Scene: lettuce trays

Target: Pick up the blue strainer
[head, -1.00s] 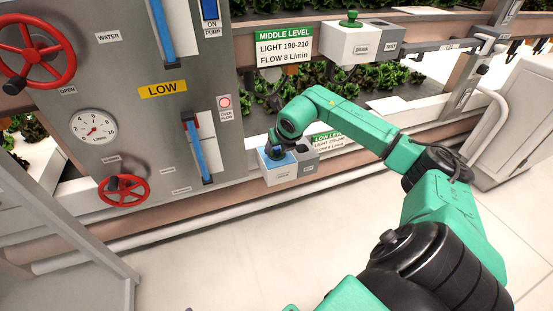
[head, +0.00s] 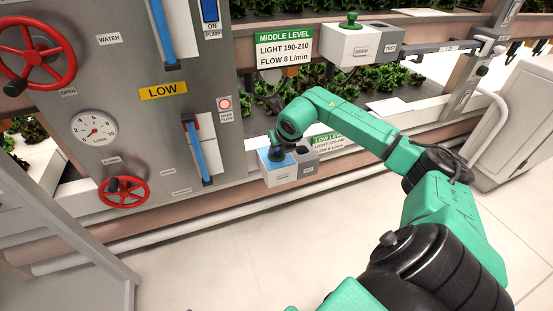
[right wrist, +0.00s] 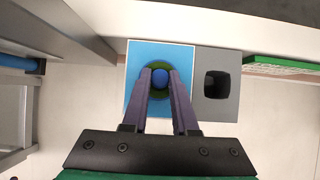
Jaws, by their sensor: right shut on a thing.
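The blue strainer (right wrist: 160,78) shows in the right wrist view as a round blue knob over a dark green ring, in the blue-topped half of a small box. My right gripper (right wrist: 160,75) is shut on the knob, one finger on each side. In the head view my right gripper (head: 275,154) is small and dark above the box's blue top, and it hides most of the strainer. The strainer appears still seated at the box; whether it is lifted at all I cannot tell. My left gripper is not in view.
The box's grey half (right wrist: 215,85) has an empty square hole. A grey control panel (head: 130,130) with red wheels stands to the left. A second box (head: 350,45) with a green knob sits higher up. A green-edged sign (head: 328,143) is beside the lower box.

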